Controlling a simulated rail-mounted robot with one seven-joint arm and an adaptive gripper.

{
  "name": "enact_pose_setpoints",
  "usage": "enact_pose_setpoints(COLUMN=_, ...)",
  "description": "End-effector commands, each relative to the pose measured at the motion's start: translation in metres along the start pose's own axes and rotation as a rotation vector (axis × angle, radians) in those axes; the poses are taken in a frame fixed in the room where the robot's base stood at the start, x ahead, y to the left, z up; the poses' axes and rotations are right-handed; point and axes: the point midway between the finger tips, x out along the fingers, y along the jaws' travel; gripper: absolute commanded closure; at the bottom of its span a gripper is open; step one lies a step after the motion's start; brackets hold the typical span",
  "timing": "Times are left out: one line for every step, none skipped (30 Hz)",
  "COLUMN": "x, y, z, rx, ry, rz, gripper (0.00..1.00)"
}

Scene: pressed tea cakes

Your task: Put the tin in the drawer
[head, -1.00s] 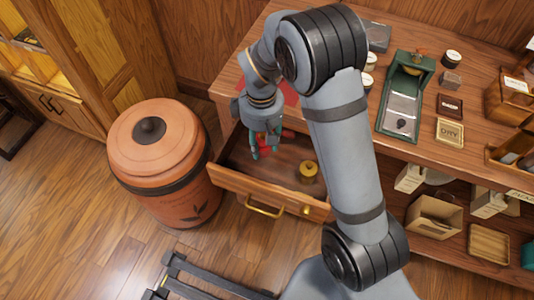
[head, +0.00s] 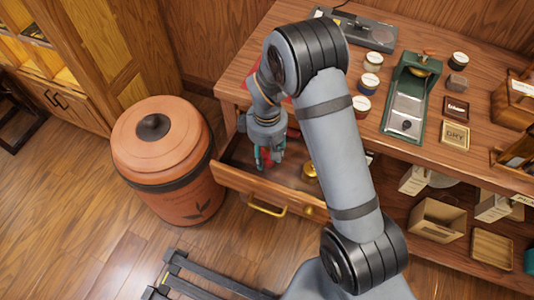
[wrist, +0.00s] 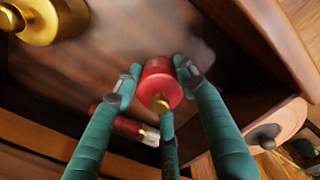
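A red, round tin-like piece (wrist: 161,82) with a gold knob shows in the wrist view, between the teal fingers of my gripper (wrist: 160,88). The fingers close around its sides, with one finger below it. In the head view my gripper (head: 265,158) is low inside the open drawer (head: 235,184), at its left part, with red showing between the fingers. The drawer's bare floor shows in the wrist view (wrist: 95,65). I cannot tell whether the red piece touches the floor.
A gold round object (head: 310,172) stands in the drawer at the right, also in the wrist view (wrist: 48,20). A red and gold cylinder (wrist: 125,124) lies beside the fingers. A large orange canister (head: 165,160) stands left of the drawer. Several small tins stand on the counter (head: 340,55).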

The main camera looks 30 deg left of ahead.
Motion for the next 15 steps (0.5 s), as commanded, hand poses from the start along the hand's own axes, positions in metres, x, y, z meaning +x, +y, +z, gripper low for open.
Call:
enact_pose_setpoints(x=-0.0005, y=0.0000, z=0.0000, rx=0.000, ry=0.000, rz=0.000, gripper=0.55)
enact_pose_setpoints(x=-0.0005, y=0.0000, z=0.0000, rx=0.000, ry=0.000, rz=0.000, gripper=0.54)
enact_pose_setpoints(x=-0.0005, y=0.0000, z=0.0000, rx=0.000, ry=0.000, rz=0.000, gripper=0.51)
enact_pose_setpoints(x=-0.0005, y=0.0000, z=0.0000, rx=0.000, ry=0.000, rz=0.000, gripper=0.50)
enact_pose_setpoints(x=-0.0005, y=0.0000, z=0.0000, rx=0.000, ry=0.000, rz=0.000, gripper=0.48)
enact_pose_setpoints(x=-0.0005, y=0.0000, z=0.0000, rx=0.000, ry=0.000, rz=0.000, gripper=0.45)
enact_pose_setpoints(x=-0.0006, y=0.0000, z=0.0000, rx=0.000, ry=0.000, rz=0.000, gripper=0.44)
enact_pose_setpoints(x=-0.0006, y=0.0000, z=0.0000, rx=0.000, ry=0.000, rz=0.000, gripper=0.44)
enact_pose_setpoints(x=-0.0006, y=0.0000, z=0.0000, rx=0.000, ry=0.000, rz=0.000, gripper=0.44)
enact_pose_setpoints(x=-0.0006, y=0.0000, z=0.0001, rx=0.000, ry=0.000, rz=0.000, gripper=0.44)
enact_pose_setpoints(x=-0.0006, y=0.0000, z=0.0000, rx=0.000, ry=0.000, rz=0.000, gripper=0.44)
enact_pose_setpoints(x=-0.0006, y=0.0001, z=0.0001, rx=0.000, ry=0.000, rz=0.000, gripper=0.44)
enact_pose_setpoints(x=-0.0006, y=0.0001, z=0.0001, rx=0.000, ry=0.000, rz=0.000, gripper=0.44)
enact_pose_setpoints(x=-0.0006, y=0.0000, z=0.0001, rx=0.000, ry=0.000, rz=0.000, gripper=0.44)
enact_pose_setpoints(x=-0.0014, y=0.0001, z=0.0000, rx=0.000, ry=0.000, rz=0.000, gripper=0.44)
